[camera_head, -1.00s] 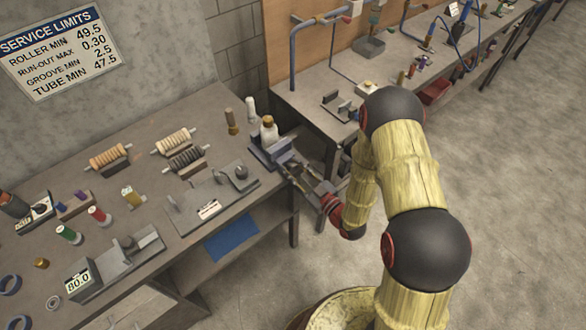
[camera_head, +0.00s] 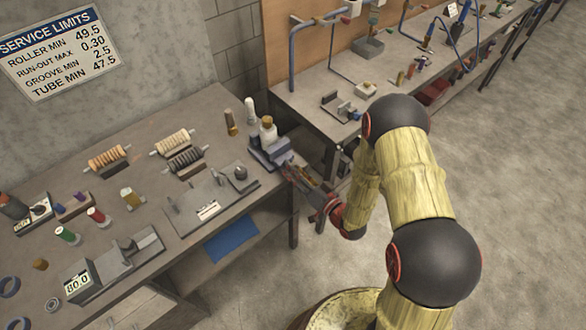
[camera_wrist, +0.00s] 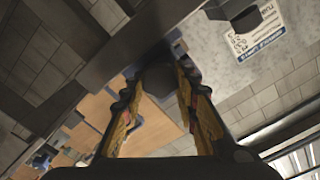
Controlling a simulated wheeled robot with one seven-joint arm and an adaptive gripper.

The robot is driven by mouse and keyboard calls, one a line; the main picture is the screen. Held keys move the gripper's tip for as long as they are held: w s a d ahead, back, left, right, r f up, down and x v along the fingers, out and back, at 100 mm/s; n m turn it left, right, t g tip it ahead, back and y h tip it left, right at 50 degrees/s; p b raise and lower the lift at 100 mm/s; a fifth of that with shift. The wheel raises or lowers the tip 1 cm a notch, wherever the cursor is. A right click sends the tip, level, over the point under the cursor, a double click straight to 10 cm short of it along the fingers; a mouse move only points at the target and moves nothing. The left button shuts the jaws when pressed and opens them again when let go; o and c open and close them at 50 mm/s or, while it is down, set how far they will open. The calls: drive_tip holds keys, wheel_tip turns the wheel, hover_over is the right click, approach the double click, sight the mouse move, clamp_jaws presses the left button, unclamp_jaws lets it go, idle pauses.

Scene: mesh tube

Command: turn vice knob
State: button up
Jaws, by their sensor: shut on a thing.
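The blue-grey vice (camera_head: 272,152) stands at the right front corner of the near bench. In the wrist view, a dark rounded knob (camera_wrist: 158,84) sits between the fingertips of my gripper (camera_wrist: 156,76). My gripper is shut on the knob, with one finger on each side. In the head view, my gripper (camera_head: 289,171) reaches the vice from the front right, just past the bench edge. The fingers and the vice hide the knob there.
A white bottle with a brown cap (camera_head: 268,131) stands close behind the vice. A grey plate fixture (camera_head: 209,200) lies to its left. A second bench (camera_head: 330,112) is at the back right. The floor (camera_head: 530,180) to the right is clear.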

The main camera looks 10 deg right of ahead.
drive_tip(key=shift+m, duration=1.6)
drive_tip(key=o, duration=1.1)
drive_tip(key=shift+o, duration=0.3)
drive_tip(key=v, duration=0.8)
drive_tip(key=shift+w+d, duration=0.1)
